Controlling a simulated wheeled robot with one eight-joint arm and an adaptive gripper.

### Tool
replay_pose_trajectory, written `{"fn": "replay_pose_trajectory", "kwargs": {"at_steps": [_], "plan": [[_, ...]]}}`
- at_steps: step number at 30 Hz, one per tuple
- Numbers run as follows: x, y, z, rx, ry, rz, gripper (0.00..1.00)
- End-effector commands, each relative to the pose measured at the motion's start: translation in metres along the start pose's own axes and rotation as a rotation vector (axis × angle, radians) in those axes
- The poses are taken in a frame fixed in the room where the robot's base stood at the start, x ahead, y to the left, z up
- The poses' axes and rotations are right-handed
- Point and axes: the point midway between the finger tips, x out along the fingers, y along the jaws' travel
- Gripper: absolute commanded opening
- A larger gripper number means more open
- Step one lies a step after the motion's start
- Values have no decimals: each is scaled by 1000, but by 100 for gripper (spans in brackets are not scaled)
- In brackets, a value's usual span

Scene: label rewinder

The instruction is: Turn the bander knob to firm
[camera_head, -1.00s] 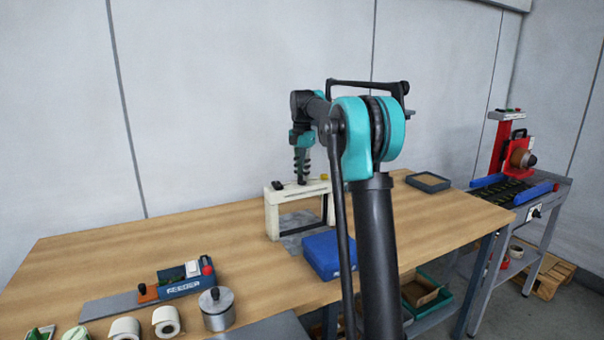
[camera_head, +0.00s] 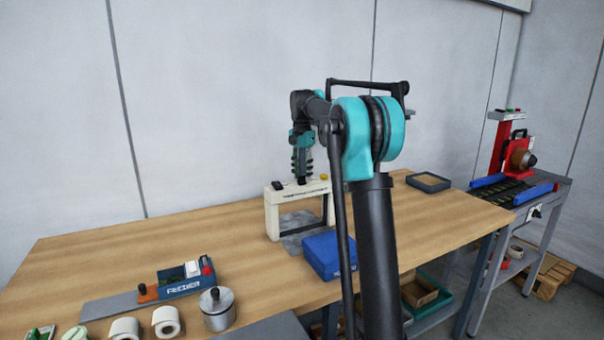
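The bander is a cream arch-shaped machine (camera_head: 272,217) standing on the wooden bench. A black part (camera_head: 277,185) sits on the left of its top and a small yellow part (camera_head: 323,177) on the right. My gripper (camera_head: 302,180) points straight down at the middle of the bander's top, between these two parts. Its fingertips are at or just above the top. The knob cannot be picked out; it may be hidden by the fingers. The fingers look close together, but whether they are shut or hold something is too small to tell.
A blue box (camera_head: 325,252) stands in front of the bander. A label feeder (camera_head: 180,283), a metal pot (camera_head: 217,310) and white rolls (camera_head: 167,322) lie at the front left. A shallow dark tray (camera_head: 428,182) lies to the right. The bench's back left is clear.

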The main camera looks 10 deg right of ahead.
Motion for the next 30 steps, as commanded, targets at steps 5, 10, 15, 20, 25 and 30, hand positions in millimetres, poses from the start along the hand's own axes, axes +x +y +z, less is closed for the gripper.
{"fn": "replay_pose_trajectory", "kwargs": {"at_steps": [5,10,15,20,25,30], "plan": [[-14,0,0,0,0,0,35],[-47,0,0,0,0,0,35],[-80,0,0,0,0,0,35],[-104,0,0,0,0,0,35],[-116,0,0,0,0,0,35],[-120,0,0,0,0,0,35]]}}
